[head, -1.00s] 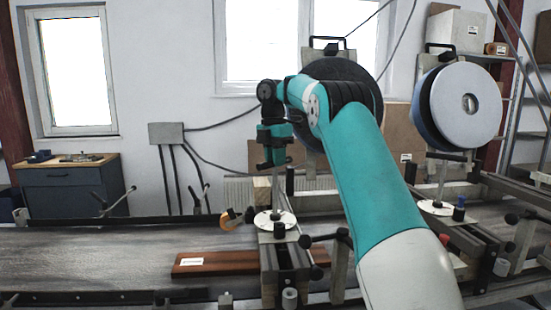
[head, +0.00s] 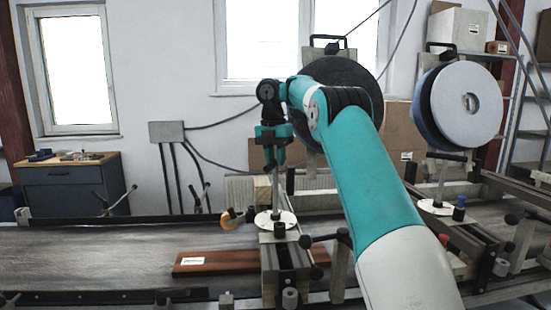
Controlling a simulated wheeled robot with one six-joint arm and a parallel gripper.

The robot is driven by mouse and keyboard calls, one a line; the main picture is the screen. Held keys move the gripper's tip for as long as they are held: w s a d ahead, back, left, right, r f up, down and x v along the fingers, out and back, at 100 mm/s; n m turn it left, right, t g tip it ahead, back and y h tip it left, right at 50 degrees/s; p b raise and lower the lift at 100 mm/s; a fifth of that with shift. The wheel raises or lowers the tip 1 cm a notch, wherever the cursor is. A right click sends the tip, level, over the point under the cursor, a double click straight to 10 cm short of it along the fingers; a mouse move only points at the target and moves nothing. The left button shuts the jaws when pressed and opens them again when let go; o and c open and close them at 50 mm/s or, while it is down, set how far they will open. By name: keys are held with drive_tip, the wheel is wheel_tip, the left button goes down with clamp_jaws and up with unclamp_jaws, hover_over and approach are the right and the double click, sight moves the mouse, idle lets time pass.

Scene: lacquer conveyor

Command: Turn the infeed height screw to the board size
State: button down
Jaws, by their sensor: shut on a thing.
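My gripper (head: 275,168) points down at the top of the infeed height screw (head: 276,196), a thin upright post. It is shut on the screw's top; the fingers hide most of what they hold. A round white dial plate (head: 276,221) surrounds the screw's lower part, on a dark metal bridge across the conveyor (head: 100,245). The marks on the dial are too small to read. A red-brown board (head: 215,262) with a white label (head: 192,261) lies flat on the conveyor, its right part passing behind the bridge.
A second screw with its own white dial (head: 434,208) stands to the right. Large round discs (head: 467,107) stand behind it. An orange roll (head: 227,220) sits left of the first dial. A dark cabinet (head: 70,195) stands at the far left.

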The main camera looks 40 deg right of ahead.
drive_tip(key=c, duration=1)
unclamp_jaws()
drive_tip(key=r+p, duration=0.4)
drive_tip(key=r, duration=0.1)
drive_tip(key=r+p, duration=0.5)
drive_tip(key=r, duration=0.1)
drive_tip(key=w+r+p, duration=0.1)
drive_tip(key=r+p, duration=0.4)
drive_tip(key=r, duration=0.1)
drive_tip(key=shift+a+r, duration=0.2)
